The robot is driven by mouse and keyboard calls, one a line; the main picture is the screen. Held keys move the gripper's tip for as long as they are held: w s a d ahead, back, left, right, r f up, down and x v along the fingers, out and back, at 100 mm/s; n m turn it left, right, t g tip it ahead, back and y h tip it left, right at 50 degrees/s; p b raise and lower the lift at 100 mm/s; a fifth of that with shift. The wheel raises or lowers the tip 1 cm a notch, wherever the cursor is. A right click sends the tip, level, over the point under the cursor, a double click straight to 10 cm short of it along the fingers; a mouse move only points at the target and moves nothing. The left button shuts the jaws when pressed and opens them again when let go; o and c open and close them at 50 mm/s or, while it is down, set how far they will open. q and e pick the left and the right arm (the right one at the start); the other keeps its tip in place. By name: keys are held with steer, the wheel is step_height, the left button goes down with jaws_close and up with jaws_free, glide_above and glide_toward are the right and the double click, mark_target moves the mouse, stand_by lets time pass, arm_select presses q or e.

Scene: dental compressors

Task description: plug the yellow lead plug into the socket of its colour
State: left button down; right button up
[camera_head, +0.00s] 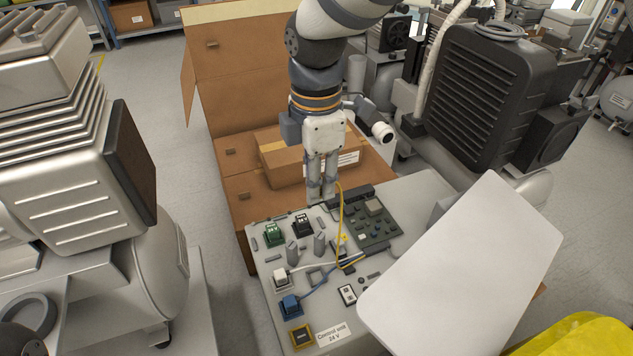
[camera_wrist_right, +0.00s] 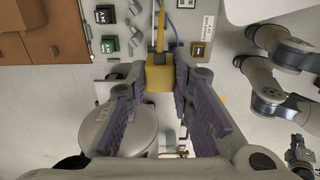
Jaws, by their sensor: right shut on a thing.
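My right gripper (camera_head: 321,196) hangs fingers-down over the far edge of the control unit panel (camera_head: 410,192). It is shut on the yellow plug (camera_wrist_right: 160,75), which shows between the fingers (camera_wrist_right: 159,82) in the right wrist view. In the head view the plug is hidden by the fingers. The yellow lead (camera_head: 341,215) runs from the gripper down to the panel, beside the circuit board (camera_head: 368,220). The yellow socket (camera_head: 301,336) is at the panel's near left corner, with a dark, empty-looking middle, well apart from the plug.
The blue socket (camera_head: 291,305) and white socket (camera_head: 282,278) have leads in them. The green socket (camera_head: 273,235) and black socket (camera_head: 303,225) are farther back. Grey posts (camera_head: 319,243) stand on the panel. A pale slanted plate (camera_head: 470,275) covers the right side. Cartons (camera_head: 290,158) lie behind.

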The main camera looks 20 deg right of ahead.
steer(key=s+a+f, duration=0.3)
steer(key=s+f, duration=0.3)
steer(key=f, duration=0.3)
steer(key=s+a+f, duration=0.4)
steer(key=s+f, duration=0.1)
steer(key=f, duration=0.4)
steer(key=shift+s+a+f, duration=0.15)
steer(key=shift+s+a, duration=0.15)
steer(key=shift+s, duration=0.1)
steer(key=shift+f+b, duration=2)
steer(key=shift+f, duration=1.6)
steer(key=shift+f+p, duration=0.15)
steer(key=shift+p, duration=0.15)
steer(key=shift+f, duration=0.2)
steer(key=shift+f, duration=0.25)
